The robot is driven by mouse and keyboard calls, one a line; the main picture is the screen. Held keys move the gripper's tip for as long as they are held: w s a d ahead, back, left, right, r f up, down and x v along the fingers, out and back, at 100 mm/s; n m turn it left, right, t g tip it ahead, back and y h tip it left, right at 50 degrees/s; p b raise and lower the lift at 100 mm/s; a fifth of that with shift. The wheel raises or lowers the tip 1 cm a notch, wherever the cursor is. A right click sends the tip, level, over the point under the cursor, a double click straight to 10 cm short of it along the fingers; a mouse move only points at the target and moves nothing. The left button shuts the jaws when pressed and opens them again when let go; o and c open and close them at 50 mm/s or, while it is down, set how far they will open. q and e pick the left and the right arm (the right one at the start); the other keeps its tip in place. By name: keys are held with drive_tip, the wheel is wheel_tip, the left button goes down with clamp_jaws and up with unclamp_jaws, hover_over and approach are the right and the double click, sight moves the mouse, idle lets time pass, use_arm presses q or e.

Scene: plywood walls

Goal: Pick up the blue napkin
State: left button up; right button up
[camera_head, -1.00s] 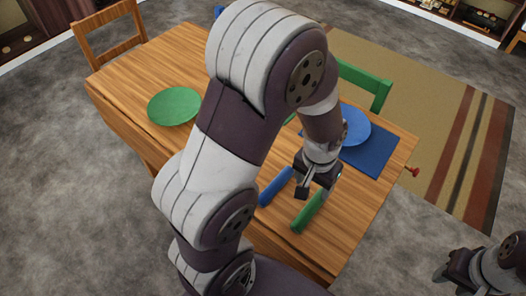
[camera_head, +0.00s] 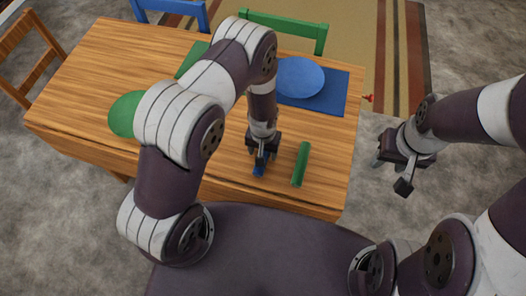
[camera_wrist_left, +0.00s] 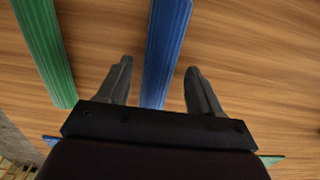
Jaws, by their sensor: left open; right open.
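The blue napkin (camera_head: 259,169) is a rolled strip on the wooden table near its front edge. In the head view my left gripper (camera_head: 262,158) is over it and hides most of it. In the left wrist view the blue napkin (camera_wrist_left: 167,45) runs between the two open fingers of my left gripper (camera_wrist_left: 160,85), with space on both sides. Whether the fingers are level with it is hard to tell. My right gripper (camera_head: 392,172) is open and empty, off the table's right side.
A green rolled napkin (camera_head: 301,164) lies just right of the blue one; it also shows in the left wrist view (camera_wrist_left: 45,50). A blue plate (camera_head: 299,77) sits on a blue mat (camera_head: 333,92). A green plate (camera_head: 124,113) is at left. Chairs surround the table (camera_head: 90,75).

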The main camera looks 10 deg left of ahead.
use_arm(q)
drive_tip(key=shift+d, duration=0.1)
drive_tip(key=c, duration=1.1)
drive_tip(key=shift+r, duration=0.1)
